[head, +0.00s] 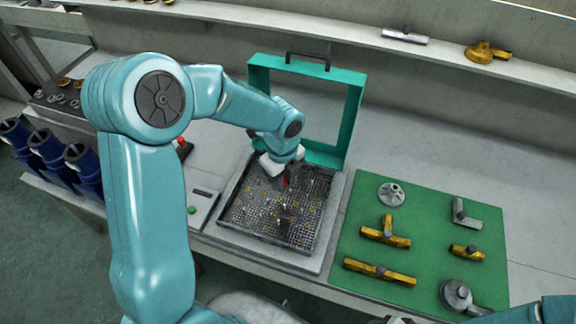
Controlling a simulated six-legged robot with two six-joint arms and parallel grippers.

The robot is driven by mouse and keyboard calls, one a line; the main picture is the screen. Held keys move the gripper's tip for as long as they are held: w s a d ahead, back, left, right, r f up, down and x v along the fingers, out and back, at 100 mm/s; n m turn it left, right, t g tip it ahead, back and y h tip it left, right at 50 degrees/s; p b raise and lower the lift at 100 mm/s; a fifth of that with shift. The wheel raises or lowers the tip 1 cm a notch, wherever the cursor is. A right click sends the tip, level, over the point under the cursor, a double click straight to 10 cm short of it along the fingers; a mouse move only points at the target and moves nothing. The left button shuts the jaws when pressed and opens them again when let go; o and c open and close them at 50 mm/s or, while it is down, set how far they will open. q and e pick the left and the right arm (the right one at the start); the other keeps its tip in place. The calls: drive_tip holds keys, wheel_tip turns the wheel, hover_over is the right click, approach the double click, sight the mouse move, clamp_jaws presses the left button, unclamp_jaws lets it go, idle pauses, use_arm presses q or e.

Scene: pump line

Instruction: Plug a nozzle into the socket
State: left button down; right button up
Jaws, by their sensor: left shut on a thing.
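A dark square grid board (262,228) full of small sockets and pins lies in a light grey frame on the bench. My left gripper (287,182) is over the upper middle of this board, pointing down. It is shut on a small nozzle, which is mostly hidden by the fingers and hard to make out. I cannot tell whether the nozzle touches the board. Several small pale upright tips stand on the board just below the gripper. Part of my right arm shows at the bottom right corner; its fingertips are out of view.
A teal frame with a black handle (307,58) stands upright behind the board. A green mat (425,238) with brass and grey fittings lies to the right. A panel with a green button (192,210) is at left. Blue cylinders (48,148) stand far left.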

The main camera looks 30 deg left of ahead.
sight(279, 199)
use_arm(q)
drive_tip(key=shift+s+a+r, duration=0.1)
drive_tip(key=shift+s+r, duration=0.1)
drive_tip(key=shift+r, duration=0.05)
drive_tip(key=shift+a, duration=0.25)
drive_tip(key=shift+s+a+f, duration=0.15)
drive_tip(key=shift+a+f, duration=0.15)
drive_tip(key=shift+f, duration=0.15)
drive_tip(key=shift+d+f+b, duration=0.15)
drive_tip(key=shift+f+b, duration=0.4)
drive_tip(key=shift+b, duration=0.1)
wheel_tip(279, 199, down, 3)
drive_tip(key=shift+r+b, duration=0.2)
drive_tip(key=shift+b, duration=0.85)
drive_tip(key=shift+f+b, duration=0.6)
drive_tip(key=shift+f, duration=0.5)
use_arm(e)
wheel_tip(279, 199, down, 4)
drive_tip(key=shift+a+f, duration=0.1)
drive_tip(key=shift+a, duration=0.05)
drive_tip(key=shift+r, duration=0.2)
